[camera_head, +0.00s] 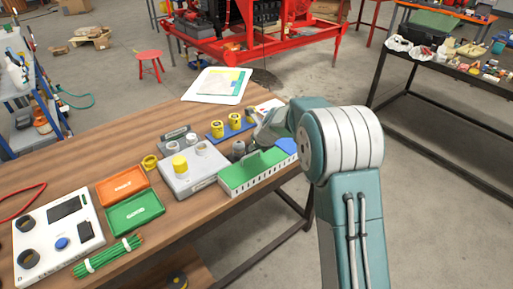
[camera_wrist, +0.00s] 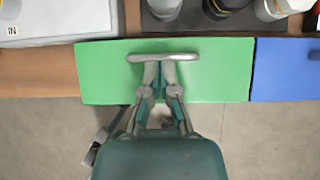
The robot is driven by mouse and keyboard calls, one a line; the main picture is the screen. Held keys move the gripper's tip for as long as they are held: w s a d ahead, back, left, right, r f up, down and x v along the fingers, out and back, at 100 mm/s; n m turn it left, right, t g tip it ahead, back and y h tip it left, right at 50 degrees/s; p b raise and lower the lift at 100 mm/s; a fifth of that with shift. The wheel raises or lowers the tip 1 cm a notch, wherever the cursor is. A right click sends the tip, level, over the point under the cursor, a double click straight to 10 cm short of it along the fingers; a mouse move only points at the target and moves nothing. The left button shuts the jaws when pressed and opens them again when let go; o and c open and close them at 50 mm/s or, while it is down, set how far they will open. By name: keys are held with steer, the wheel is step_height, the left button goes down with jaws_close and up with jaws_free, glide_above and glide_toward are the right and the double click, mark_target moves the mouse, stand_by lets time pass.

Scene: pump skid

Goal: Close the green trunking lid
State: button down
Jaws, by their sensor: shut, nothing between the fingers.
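The green trunking lid (camera_head: 250,169) lies along the top of a white slotted trunking (camera_head: 258,184) at the table's front edge. It looks about flat; I cannot tell whether it is fully seated. In the wrist view the green lid (camera_wrist: 105,75) fills the middle, with a grey bar (camera_wrist: 163,57) across it. My gripper (camera_wrist: 160,68) is shut with no object between its fingers. Its fingertips are over the lid, at the grey bar; I cannot tell whether they touch. In the head view my gripper (camera_head: 258,140) is small and partly hidden near the lid's back edge.
A grey box with a yellow cap (camera_head: 193,172) stands to the left, and a blue tray of yellow cylinders (camera_head: 230,126) behind. Orange (camera_head: 122,187) and green (camera_head: 135,211) trays lie further left. Open floor lies in front.

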mark_target(249, 159)
steer(key=shift+w+a+f, duration=0.45)
steer(key=shift+w, duration=0.05)
steer(key=shift+x, duration=1)
steer(key=shift+w, duration=0.25)
